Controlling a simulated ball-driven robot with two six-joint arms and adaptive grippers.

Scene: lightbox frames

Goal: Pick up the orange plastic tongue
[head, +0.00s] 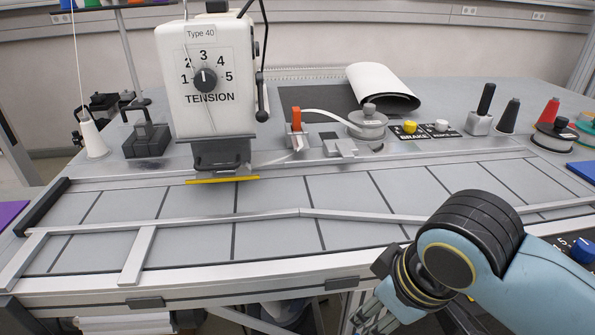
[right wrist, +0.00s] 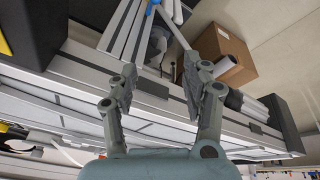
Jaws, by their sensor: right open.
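The orange plastic tongue (head: 296,117) stands upright on a small metal block on the machine table, just right of the white tension unit. A thin white strip runs from beside it to a round metal piece. My right gripper (head: 368,312) is low at the table's front edge in the head view, far from the tongue and partly hidden by its own arm. In the right wrist view my right gripper (right wrist: 158,82) is open, with nothing between its fingers. The tongue does not show there. My left gripper is not in view.
The white tension unit (head: 212,60) stands left of the tongue. The round metal piece (head: 368,122) and a rolled white sheet (head: 383,88) are to its right. Metal rails (head: 300,212) cross the grey table front. A cardboard box (right wrist: 222,52) shows in the right wrist view.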

